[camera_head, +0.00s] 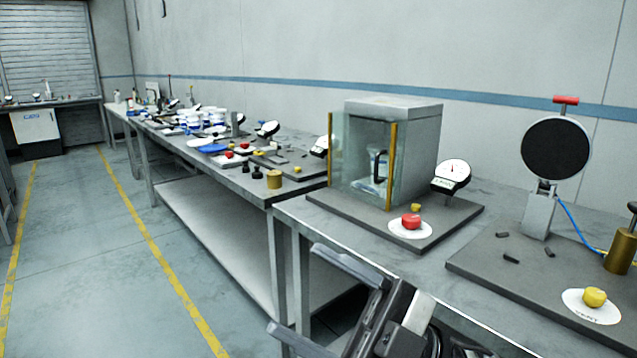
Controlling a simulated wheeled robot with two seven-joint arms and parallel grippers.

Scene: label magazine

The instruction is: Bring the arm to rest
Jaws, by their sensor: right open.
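My right gripper (312,292) comes in at the bottom middle of the head view, in front of the near bench's edge. Its two dark fingers point left and stand apart, with nothing between them. It is over the floor side of the bench and appears clear of the things on top. My left gripper does not show.
The near bench (330,235) holds a glass-walled case (362,155), a dial gauge (452,176), a red knob (411,221) and a large black round dial (555,148). A longer, cluttered bench (170,152) runs back left. The floor aisle (90,270) at left is clear.

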